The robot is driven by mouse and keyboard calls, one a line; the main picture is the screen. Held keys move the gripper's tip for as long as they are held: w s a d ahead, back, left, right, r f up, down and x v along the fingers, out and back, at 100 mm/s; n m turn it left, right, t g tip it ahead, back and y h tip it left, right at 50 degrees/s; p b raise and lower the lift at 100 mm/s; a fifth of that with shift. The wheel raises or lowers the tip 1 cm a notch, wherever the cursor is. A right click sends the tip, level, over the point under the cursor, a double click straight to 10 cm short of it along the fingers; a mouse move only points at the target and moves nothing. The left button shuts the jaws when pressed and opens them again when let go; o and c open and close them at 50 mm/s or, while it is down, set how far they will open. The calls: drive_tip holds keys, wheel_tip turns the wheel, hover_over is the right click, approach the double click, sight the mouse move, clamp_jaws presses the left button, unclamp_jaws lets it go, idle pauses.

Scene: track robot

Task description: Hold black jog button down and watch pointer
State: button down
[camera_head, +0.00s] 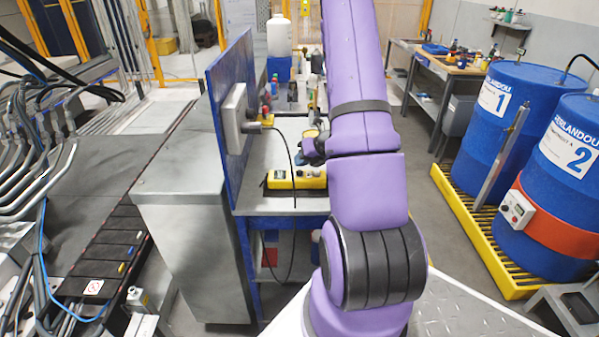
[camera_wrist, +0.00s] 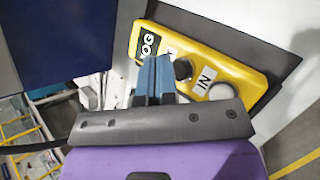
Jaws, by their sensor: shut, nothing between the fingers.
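A yellow control box (camera_head: 297,180) lies on the bench left of my arm. In the wrist view the yellow box (camera_wrist: 255,82) fills the upper middle, with a black JOG label (camera_wrist: 148,45) and a white IN label (camera_wrist: 206,80). No pointer is visible.
A blue upright panel (camera_head: 216,100) with a grey box (camera_head: 234,118) stands left of the yellow box; the grey box's face is turned away. A black cable hangs in front. Bottles stand behind on the bench. Blue drums (camera_head: 505,120) stand on a yellow pallet at right.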

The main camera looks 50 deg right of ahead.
sight(301, 171)
drive_tip(key=shift+f, duration=0.1)
idle(0.6)
drive_tip(key=shift+f, duration=0.35)
drive_tip(key=shift+f, duration=0.45)
idle(0.7)
drive_tip(key=shift+r, duration=0.1)
idle(4.0)
drive_tip(key=shift+r, duration=0.8)
drive_tip(key=shift+r, duration=0.15)
drive_tip(key=shift+r, duration=2.4)
